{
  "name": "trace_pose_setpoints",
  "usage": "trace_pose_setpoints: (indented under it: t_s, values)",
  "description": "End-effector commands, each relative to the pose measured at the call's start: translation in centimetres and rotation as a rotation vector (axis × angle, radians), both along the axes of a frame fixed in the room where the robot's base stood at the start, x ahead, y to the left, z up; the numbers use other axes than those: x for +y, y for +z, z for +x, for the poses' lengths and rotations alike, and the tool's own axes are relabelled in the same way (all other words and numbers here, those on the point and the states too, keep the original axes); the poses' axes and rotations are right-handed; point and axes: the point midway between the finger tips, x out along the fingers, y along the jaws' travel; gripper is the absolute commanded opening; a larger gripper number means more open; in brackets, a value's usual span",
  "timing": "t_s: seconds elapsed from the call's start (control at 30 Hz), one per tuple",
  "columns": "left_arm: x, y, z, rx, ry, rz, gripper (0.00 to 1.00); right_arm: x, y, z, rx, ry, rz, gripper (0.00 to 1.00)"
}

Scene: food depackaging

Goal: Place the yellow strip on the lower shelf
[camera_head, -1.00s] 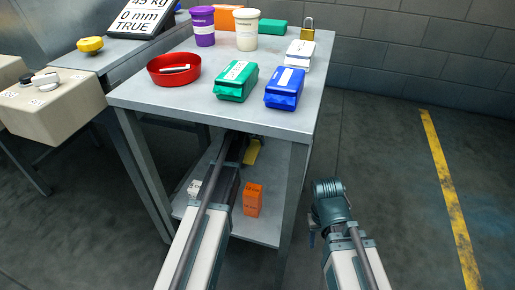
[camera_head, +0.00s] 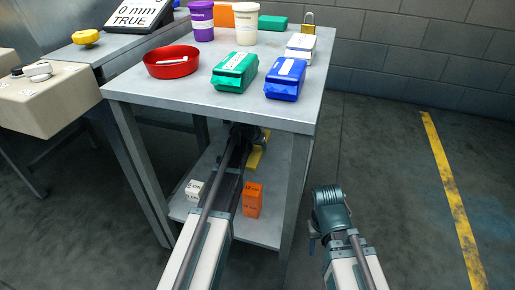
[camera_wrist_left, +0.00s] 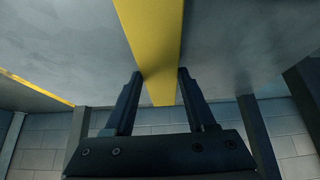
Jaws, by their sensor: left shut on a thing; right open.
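The yellow strip (camera_head: 255,158) shows in part in the head view, below the tabletop and over the lower shelf (camera_head: 264,228). In the left wrist view the strip (camera_wrist_left: 154,40) runs between the two fingers. My left gripper (camera_wrist_left: 157,90) is shut on it. In the head view my left gripper (camera_head: 252,133) is under the tabletop, partly hidden by its own arm and the table edge. I cannot tell whether the strip touches the shelf. My right gripper (camera_head: 328,194) is open and empty, to the right of the table.
An orange box (camera_head: 252,200) and a white box (camera_head: 194,190) stand on the lower shelf beside my left arm. Table legs (camera_head: 297,185) frame the shelf. The tabletop (camera_head: 190,95) above holds a red bowl (camera_head: 171,62), a green case (camera_head: 235,72) and a blue case (camera_head: 285,79).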

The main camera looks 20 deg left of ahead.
Motion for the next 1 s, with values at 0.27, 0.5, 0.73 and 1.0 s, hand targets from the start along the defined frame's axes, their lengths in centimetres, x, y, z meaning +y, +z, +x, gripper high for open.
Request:
trace_pose_setpoints:
  t_s: [0.27,0.5,0.73,1.0]
  values:
    - [0.0,-0.2,0.0,0.0,0.0,0.0,0.86,0.0,-0.2,0.0,0.0,0.0,0.0,0.5]
    - [0.0,-0.2,0.0,0.0,0.0,0.0,0.86,0.0,-0.2,0.0,0.0,0.0,0.0,0.5]
    - [0.0,0.4,-0.1,0.0,0.0,0.0,0.86,0.0,0.4,0.0,0.0,0.0,0.0,0.5]
    - [0.0,3.2,-1.8,0.0,0.0,0.0,0.86,0.0,3.2,0.0,0.002,0.0,-0.001,0.5]
